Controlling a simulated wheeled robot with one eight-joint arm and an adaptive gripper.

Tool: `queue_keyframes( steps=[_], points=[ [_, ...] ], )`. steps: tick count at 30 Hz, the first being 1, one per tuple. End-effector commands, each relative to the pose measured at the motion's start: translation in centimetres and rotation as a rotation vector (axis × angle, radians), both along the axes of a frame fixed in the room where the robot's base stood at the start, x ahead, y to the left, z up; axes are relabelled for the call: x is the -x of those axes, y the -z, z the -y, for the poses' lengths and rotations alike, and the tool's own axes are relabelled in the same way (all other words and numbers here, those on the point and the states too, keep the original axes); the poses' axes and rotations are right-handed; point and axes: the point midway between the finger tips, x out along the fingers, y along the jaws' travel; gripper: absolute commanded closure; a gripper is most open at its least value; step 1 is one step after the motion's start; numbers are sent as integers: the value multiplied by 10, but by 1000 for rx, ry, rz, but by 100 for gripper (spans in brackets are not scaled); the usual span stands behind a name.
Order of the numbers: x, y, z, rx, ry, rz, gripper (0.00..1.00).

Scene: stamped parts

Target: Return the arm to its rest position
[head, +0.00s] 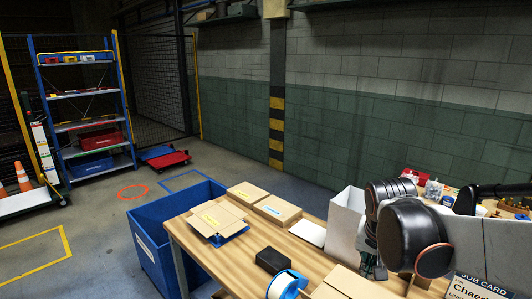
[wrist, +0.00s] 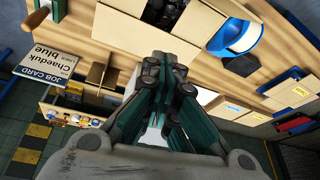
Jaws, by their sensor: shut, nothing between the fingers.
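My gripper (wrist: 168,68) shows in the middle of the wrist view, its dark green and grey fingers closed together with nothing held between them. It points at the wooden bench, and I cannot tell its exact height above the top. In the head view my arm is folded at the right, over the right part of the bench (head: 262,252). Its large black joint hides part of the bench there. Only a bit of the gripper (head: 372,266) shows below the arm, beside a white bin (head: 345,222).
Flat cardboard boxes (head: 277,209), a black block (head: 272,260) and a blue-and-white tape roll (head: 287,286) lie on the bench. A job card (head: 478,288) is at the right front. A blue crate (head: 160,225) stands left of the bench. Open floor lies farther left, before a blue shelf (head: 85,123).

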Motion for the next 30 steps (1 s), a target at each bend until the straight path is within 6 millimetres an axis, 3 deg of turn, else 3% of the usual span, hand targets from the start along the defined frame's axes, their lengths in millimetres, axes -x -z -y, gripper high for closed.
queue_keyframes(
  steps=[9,18,24,30],
  points=[
    [70,-18,-27,35,-248,109,100],
    [124,-12,-46,90,-451,213,100],
    [140,-7,-52,116,-521,252,100],
    [143,-7,-53,122,-534,260,100]
  ],
)
